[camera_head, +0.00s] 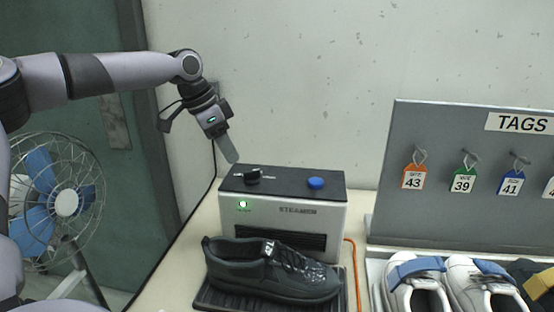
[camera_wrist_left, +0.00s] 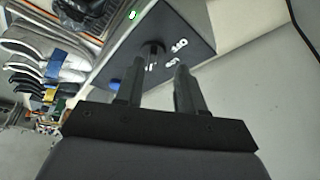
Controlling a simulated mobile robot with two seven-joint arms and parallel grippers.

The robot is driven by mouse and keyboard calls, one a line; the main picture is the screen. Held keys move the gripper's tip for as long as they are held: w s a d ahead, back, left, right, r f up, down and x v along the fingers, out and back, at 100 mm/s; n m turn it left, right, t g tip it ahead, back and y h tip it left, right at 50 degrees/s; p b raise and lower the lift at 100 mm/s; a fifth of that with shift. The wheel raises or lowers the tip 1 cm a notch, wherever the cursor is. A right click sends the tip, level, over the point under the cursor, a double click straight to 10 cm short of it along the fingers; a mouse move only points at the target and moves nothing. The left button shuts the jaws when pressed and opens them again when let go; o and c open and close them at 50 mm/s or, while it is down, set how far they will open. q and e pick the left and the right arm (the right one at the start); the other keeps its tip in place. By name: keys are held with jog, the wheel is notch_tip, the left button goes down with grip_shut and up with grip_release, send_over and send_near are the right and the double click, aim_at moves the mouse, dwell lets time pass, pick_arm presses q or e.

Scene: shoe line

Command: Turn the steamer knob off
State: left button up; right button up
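The steamer (camera_head: 290,218) is a grey box with a black top. Its black knob (camera_head: 253,176) stands on the left of the top, beside small white lettering. A green light (camera_head: 243,204) is lit on its front. My left gripper (camera_head: 231,156) points down, just above and left of the knob, apart from it. In the left wrist view its two fingers (camera_wrist_left: 158,72) are spread with nothing between them, and the knob (camera_wrist_left: 153,49) lies beyond their tips. White markings show near it; its exact setting is hard to read. My right gripper is not in view.
A blue button (camera_head: 316,183) sits right of the knob. A black shoe (camera_head: 272,272) stands on a dark tray before the steamer. A tag board (camera_head: 460,215) and white shoes (camera_head: 415,283) are at right. A fan (camera_head: 60,200) stands at left. The wall is close behind.

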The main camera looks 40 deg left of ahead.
aim_at(250, 171)
pick_arm(q)
jog(key=shift+w+d+f+p, duration=0.1)
jog(key=shift+w+d+f, duration=0.4)
jog(key=shift+f, duration=0.4)
jog(key=shift+w+d+f+p, duration=0.15)
jog(key=shift+w+d+f, duration=0.4)
jog(key=shift+f, duration=0.35)
jog(key=shift+w+d+f+p, duration=0.1)
jog(key=shift+w+d+f, duration=0.25)
jog(key=shift+w+f, duration=0.4)
jog(key=shift+s+f, duration=0.1)
jog(key=shift+s, duration=0.05)
grip_shut()
